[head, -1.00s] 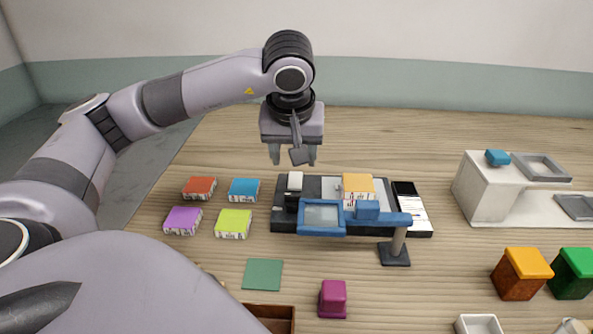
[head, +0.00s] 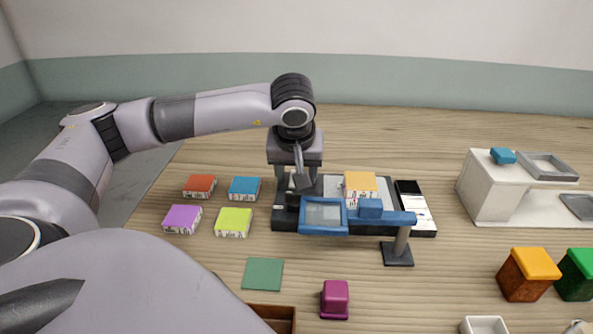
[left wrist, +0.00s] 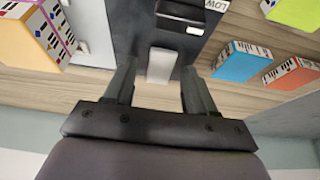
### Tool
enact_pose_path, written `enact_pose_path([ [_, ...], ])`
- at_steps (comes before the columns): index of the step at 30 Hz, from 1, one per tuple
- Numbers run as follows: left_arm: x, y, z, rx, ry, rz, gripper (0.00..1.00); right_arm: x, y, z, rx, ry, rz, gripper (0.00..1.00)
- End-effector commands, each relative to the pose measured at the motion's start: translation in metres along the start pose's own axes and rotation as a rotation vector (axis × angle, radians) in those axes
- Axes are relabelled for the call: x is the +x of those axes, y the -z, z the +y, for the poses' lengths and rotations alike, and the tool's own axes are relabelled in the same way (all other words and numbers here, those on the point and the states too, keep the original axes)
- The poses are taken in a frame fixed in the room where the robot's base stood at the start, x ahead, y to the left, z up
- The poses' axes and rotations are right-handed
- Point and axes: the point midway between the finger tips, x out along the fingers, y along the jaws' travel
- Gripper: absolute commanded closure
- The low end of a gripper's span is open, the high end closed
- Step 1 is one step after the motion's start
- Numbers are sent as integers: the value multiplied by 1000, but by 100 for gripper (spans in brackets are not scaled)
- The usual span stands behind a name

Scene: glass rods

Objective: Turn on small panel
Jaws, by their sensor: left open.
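A dark board (head: 286,221) lies mid-table. In the left wrist view its dark panel (left wrist: 135,35) carries a pale grey block-like switch (left wrist: 161,65), a black part with a white edge (left wrist: 180,18) and a label reading "LOW" (left wrist: 216,5). My left gripper (head: 298,186) is open and points down over the board's left end. In the left wrist view its fingers (left wrist: 158,78) stand on either side of the pale switch, apart from it. In the head view the gripper hides the switch. My right gripper is not in view.
A blue-framed plate (head: 323,215) on a stand (head: 398,253) rises in front of the board. A yellow-topped box (head: 360,184) sits on the board. Orange (head: 199,186), blue (head: 244,188), purple (head: 182,218) and lime (head: 233,222) boxes lie to the left.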

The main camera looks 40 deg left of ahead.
Motion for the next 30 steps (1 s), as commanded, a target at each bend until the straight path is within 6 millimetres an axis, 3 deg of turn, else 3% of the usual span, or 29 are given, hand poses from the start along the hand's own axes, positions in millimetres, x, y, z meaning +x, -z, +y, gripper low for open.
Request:
enact_pose_path([
  [1, 0, 0, 0, 0, 0, 0, 48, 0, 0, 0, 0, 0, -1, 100],
  [6, 0, 0, 0, 0, 0, -1, 100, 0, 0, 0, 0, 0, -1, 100],
  [13, -2, 2, 0, -2, 3, -36, 100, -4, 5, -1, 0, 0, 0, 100],
  [18, -4, 7, 0, -4, 5, -159, 100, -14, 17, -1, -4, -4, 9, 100],
  [30, 1, 10, 0, -1, 0, -329, 100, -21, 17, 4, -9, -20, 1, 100],
])
